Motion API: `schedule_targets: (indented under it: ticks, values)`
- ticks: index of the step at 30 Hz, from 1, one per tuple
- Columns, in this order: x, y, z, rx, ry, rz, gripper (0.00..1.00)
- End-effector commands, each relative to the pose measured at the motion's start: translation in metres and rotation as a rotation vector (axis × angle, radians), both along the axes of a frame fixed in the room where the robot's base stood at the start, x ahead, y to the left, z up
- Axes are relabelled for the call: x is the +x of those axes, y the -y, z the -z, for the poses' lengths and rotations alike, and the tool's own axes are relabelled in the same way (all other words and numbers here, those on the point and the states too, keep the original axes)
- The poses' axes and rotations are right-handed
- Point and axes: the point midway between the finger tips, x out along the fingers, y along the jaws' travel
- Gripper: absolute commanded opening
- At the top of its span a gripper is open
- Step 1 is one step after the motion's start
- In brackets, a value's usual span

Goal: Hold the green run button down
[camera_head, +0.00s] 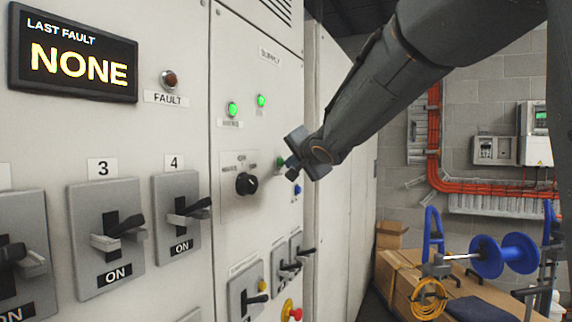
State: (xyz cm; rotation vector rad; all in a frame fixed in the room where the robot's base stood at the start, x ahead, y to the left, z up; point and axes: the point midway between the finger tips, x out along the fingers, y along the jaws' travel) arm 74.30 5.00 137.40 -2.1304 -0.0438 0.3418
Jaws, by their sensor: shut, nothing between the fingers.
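The green run button (280,162) is on the grey cabinet panel, to the right of a black rotary knob (247,183). Only a small part of it shows, as my gripper covers the rest. My gripper (291,173) is shut and empty, with its tips at the panel right beside the button. I cannot tell whether the tips touch it. A blue button (297,190) sits just below my gripper.
Two green lamps (232,109) glow above the knob. The display (75,53) reads "LAST FAULT NONE". Lever switches (112,230) stick out at left and below. A red knob (291,311) protrudes at the bottom. Boxes and a blue reel (503,257) stand at right.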

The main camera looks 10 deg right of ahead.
Motion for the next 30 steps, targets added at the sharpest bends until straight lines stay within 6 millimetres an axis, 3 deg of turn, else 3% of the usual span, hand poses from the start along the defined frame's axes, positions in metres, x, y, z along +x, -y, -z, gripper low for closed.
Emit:
schedule_targets:
  ticks: [20, 30]
  values:
    - [0.001, -0.003, 0.000, -0.001, 0.000, -0.002, 0.00]
    - [-0.007, 0.008, -0.001, 0.000, -0.001, 0.001, 0.00]
